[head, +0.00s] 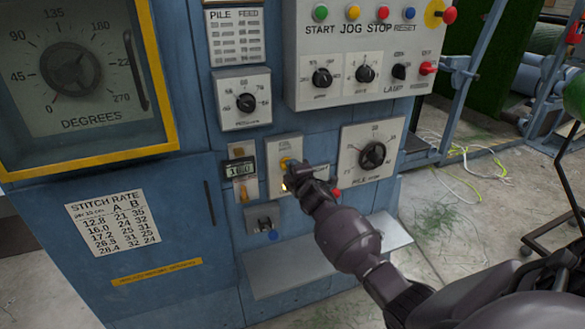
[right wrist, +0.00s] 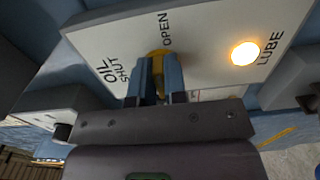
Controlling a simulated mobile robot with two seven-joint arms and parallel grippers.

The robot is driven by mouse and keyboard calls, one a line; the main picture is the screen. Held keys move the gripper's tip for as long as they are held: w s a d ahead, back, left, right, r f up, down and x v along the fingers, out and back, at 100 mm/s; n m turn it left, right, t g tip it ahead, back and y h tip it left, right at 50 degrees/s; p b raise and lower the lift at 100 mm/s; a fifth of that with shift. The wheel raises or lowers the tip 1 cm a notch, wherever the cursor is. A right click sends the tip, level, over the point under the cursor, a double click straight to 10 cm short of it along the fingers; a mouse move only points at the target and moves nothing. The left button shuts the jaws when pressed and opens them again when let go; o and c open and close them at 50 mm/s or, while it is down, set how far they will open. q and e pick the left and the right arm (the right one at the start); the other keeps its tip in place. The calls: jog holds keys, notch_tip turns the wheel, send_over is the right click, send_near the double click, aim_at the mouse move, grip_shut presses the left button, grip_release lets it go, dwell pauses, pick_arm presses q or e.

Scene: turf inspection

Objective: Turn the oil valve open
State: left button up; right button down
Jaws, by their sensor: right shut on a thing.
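The oil valve is a small yellow handle (head: 286,162) on a pale plate (head: 283,147) low on the blue machine front. In the right wrist view the yellow handle (right wrist: 157,54) shows between the two blue-grey fingers, with the words OIL, SHUT and OPEN around it. My right gripper (head: 294,178) is shut on it; the fingers (right wrist: 160,74) hide much of the handle, so its exact angle is hard to tell. A lit amber lamp (right wrist: 245,53) marked LUBE is on the same plate. My left gripper is not in view.
A counter (head: 240,170) is left of the valve plate, and a black dial (head: 372,155) is to its right. A small box (head: 263,218) and a grey ledge (head: 320,256) lie below. A button panel (head: 350,55) is above. Cables (head: 460,160) lie on the floor.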

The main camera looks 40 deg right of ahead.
dwell(0.3)
jog(key=c, duration=1.2)
grip_release()
jog(key=shift+o, duration=0.2)
jog(key=shift+s, duration=0.15)
jog(key=p+v, duration=0.1)
jog(key=v, duration=0.9)
jog(key=shift+s, duration=0.3)
